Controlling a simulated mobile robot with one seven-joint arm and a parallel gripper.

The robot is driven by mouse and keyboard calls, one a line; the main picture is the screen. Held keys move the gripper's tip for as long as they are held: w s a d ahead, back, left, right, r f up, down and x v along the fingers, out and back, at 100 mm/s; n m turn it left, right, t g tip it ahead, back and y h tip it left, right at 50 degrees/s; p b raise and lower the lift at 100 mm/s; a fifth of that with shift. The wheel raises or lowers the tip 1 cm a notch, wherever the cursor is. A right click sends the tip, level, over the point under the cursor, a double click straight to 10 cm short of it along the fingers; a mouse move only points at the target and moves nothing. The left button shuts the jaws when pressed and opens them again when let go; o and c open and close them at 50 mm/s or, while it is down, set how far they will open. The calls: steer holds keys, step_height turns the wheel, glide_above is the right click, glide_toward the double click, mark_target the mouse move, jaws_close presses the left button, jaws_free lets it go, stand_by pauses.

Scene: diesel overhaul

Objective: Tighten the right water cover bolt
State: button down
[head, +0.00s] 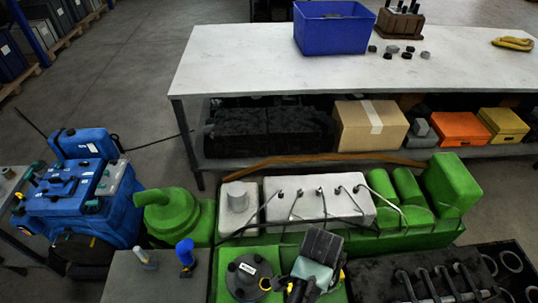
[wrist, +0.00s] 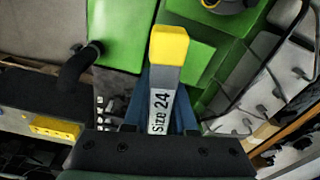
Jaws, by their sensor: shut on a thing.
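My gripper (head: 312,268) is over the green engine (head: 425,238) at the bottom middle of the head view. In the wrist view, my gripper (wrist: 166,112) is shut on a grey wrench (wrist: 162,90) marked "Size 24" with a yellow end. A dark round cover (head: 248,272) with a white label and a yellow spot on its edge sits on the engine, just left of my gripper. Part of a dark round part with yellow, likely this cover, shows at the top of the wrist view (wrist: 232,4). I cannot make out the right bolt clearly. The wrench appears apart from the cover.
Two upright tools, one white (head: 145,258) and one blue (head: 186,254), stand on a grey surface at left. The grey valve cover (head: 318,204) with thin pipes is behind my gripper. A dark tray (head: 375,275) of parts is at right. A white workbench (head: 240,75) stands behind.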

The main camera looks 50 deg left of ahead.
steer(key=s+a+r+m+p, duration=0.2)
steer(key=a+m+p, duration=0.1)
steer(key=a, duration=0.2)
steer(key=s+a+r+m+p, duration=0.1)
steer(key=a+r+m+p, duration=0.1)
steer(key=a+p, duration=0.3)
step_height(320, 180, down, 8)
steer(key=s+a+n+g+y+b, duration=0.1)
steer(key=n+b, duration=0.7)
steer(key=n, duration=2.4)
steer(key=shift+a+r+n+y, duration=0.25)
steer(key=shift+a+n+y, duration=0.15)
steer(key=shift+a, duration=0.2)
steer(key=shift+f, duration=0.1)
